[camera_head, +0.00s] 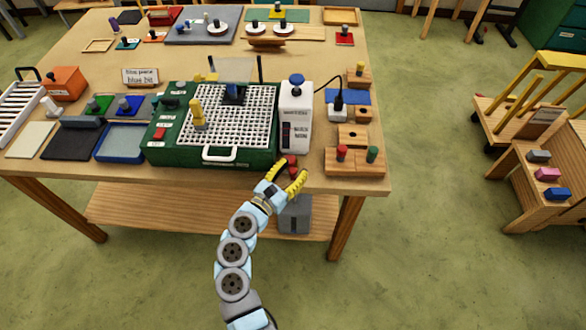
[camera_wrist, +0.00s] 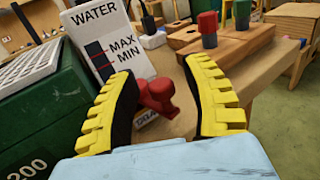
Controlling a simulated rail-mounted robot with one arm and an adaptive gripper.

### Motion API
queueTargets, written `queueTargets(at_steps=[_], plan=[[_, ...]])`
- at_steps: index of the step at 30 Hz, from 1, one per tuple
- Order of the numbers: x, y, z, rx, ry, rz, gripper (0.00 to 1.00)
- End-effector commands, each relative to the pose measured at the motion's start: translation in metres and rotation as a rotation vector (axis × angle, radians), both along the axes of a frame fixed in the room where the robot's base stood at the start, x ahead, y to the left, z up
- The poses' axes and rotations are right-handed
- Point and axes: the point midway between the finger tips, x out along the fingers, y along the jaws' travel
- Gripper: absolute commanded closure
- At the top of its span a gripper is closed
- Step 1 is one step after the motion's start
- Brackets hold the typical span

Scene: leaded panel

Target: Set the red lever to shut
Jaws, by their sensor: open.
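The red lever (camera_wrist: 158,96) sits low at the front of the white water tank (camera_head: 296,120), above a partly hidden label. In the wrist view it lies between the yellow fingers of my gripper (camera_wrist: 163,72), which are spread apart on either side. I see no clear contact with either finger. In the head view the red lever (camera_head: 292,161) shows just beyond my gripper (camera_head: 288,171) at the table's front edge. The tank also shows in the wrist view (camera_wrist: 112,40), with WATER, MAX and MIN marks. The lever's exact angle is hard to tell.
The green machine (camera_head: 215,155) with a white grid top stands left of the tank. A wooden block (camera_head: 355,165) with red and green pegs stands to the right. A grey container (camera_head: 296,213) is on the lower shelf (camera_head: 150,208). The front floor is clear.

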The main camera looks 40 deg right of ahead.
Motion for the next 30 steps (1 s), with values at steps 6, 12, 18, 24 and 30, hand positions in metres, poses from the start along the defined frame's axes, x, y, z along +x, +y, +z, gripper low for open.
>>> queueTargets(at_steps=[6,12,18,24,30], plan=[[0.0001,-0.0006,-0.0001,0.000,0.000,0.000,0.52],[0.0002,-0.0005,-0.0002,0.000,0.000,0.000,0.97],[0.0001,-0.0005,-0.0003,0.000,0.000,0.001,1.00],[-0.0013,-0.0020,-0.0013,0.001,-0.001,0.018,1.00],[-0.0044,-0.0055,-0.0020,0.002,-0.002,0.069,1.00]])
